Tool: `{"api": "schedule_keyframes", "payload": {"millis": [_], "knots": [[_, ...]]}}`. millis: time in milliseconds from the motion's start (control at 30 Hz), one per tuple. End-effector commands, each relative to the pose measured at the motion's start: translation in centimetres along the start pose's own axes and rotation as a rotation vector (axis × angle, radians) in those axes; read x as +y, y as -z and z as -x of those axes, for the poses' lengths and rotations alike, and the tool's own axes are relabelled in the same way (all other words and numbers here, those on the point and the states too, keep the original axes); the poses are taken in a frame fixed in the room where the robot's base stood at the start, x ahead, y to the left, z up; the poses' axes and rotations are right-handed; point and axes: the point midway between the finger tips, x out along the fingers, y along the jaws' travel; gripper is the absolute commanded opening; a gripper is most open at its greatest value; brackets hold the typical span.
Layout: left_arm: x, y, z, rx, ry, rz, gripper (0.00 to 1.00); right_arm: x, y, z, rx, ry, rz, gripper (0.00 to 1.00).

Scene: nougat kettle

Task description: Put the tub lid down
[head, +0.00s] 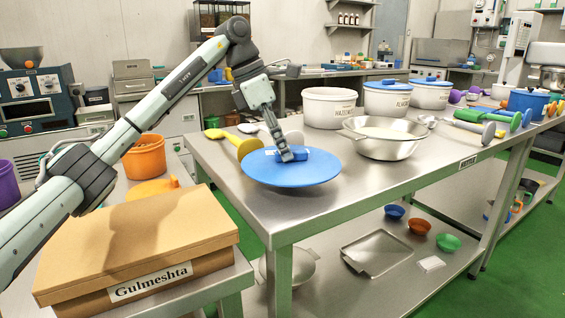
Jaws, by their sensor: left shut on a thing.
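The blue round tub lid (305,171) is at the near left corner of the steel table (352,192). It lies flat or nearly so, and I cannot tell whether it touches the table top. My left gripper (287,155) points down from above and is shut on the lid's raised blue handle. A white tub labelled Hazelnut (328,112) stands open behind the lid. Two more white tubs with blue lids, one labelled Almond (387,101), stand to its right. My right gripper is not in view.
A steel bowl (385,146) stands right of the lid. A yellow scoop (240,145) and other tools lie behind and left of it. A cardboard box labelled Gulmeshta (135,240) stands front left. The table's front right part is clear.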

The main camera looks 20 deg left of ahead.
Motion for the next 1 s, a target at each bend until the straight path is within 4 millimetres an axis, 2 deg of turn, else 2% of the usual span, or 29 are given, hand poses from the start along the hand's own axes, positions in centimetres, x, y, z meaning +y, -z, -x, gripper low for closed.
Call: {"api": "schedule_keyframes", "payload": {"millis": [200, 567, 600, 767, 1000], "knots": [[0.0, 1.2, -3.0, 0.002, 0.002, 0.001, 0.00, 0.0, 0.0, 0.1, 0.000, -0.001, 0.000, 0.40], [0.0, 1.4, -3.4, 0.000, 0.000, 0.000, 0.00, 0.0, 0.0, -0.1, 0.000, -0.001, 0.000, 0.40], [0.0, 1.4, -3.5, 0.001, 0.000, 0.000, 0.18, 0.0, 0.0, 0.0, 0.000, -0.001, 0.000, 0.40], [0.0, 1.4, -3.5, 0.001, 0.000, 0.000, 0.37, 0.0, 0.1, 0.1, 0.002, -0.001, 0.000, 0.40], [0.0, 1.4, -3.4, 0.001, 0.000, 0.000, 0.37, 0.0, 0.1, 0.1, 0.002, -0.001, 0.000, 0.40]]}}
